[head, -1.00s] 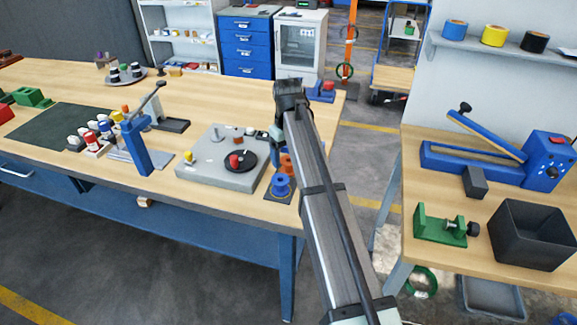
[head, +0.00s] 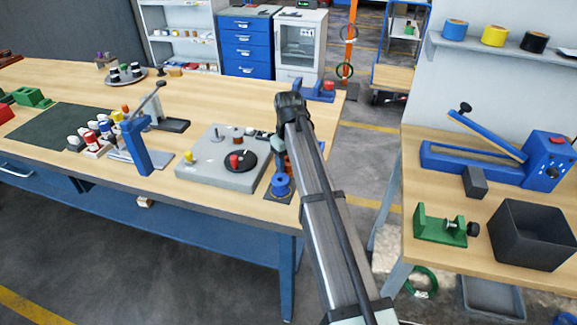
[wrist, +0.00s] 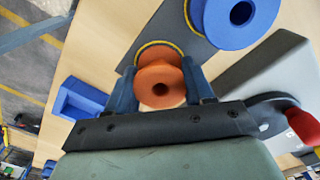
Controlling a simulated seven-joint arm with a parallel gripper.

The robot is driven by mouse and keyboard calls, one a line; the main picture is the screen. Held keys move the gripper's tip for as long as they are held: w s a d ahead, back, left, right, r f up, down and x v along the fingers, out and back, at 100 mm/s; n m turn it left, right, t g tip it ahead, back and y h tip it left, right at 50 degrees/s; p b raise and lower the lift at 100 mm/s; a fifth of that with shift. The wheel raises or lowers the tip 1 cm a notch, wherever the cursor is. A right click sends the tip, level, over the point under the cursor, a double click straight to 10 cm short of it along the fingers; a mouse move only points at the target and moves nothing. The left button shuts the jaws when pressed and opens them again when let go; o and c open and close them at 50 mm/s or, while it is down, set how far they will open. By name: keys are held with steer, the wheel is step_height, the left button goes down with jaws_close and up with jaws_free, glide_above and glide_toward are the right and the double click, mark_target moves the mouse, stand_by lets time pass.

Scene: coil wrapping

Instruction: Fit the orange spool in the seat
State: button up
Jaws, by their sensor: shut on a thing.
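The orange spool (wrist: 160,72) is between the two blue fingers of my gripper (wrist: 160,84) in the wrist view, with its centre hole facing the camera. My gripper is shut on it. A yellow ring shows at the spool's far end, against the dark mat (wrist: 175,22); I cannot tell whether the spool is resting there or lifted. In the head view my arm mostly hides the spool (head: 288,163). The grey block (head: 205,172), left of my gripper, carries a black disc with a red knob (head: 235,161) and some pegs. I cannot tell which part is the seat.
A blue spool (head: 281,184) stands on the same mat, close beside the orange one. A blue stand with a lever (head: 136,147) and several small spools are further left. A blue fixture (head: 315,90) is at the table's far right corner.

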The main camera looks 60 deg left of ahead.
mark_target(286, 160)
steer(key=shift+c, duration=0.7)
steer(key=shift+r, duration=0.1)
steer(key=r, duration=0.6)
steer(key=s+r, duration=0.1)
steer(key=r, duration=0.2)
steer(key=shift+a+r, duration=0.15)
steer(key=shift+r, duration=0.15)
steer(key=s+a+r+n, duration=0.2)
steer(key=s+a+r, duration=0.1)
steer(key=s+a, duration=0.9)
steer(key=s+a+r, duration=0.2)
steer(key=a, duration=0.8)
steer(key=shift+a+f, duration=0.1)
steer(key=shift+f, duration=2.7)
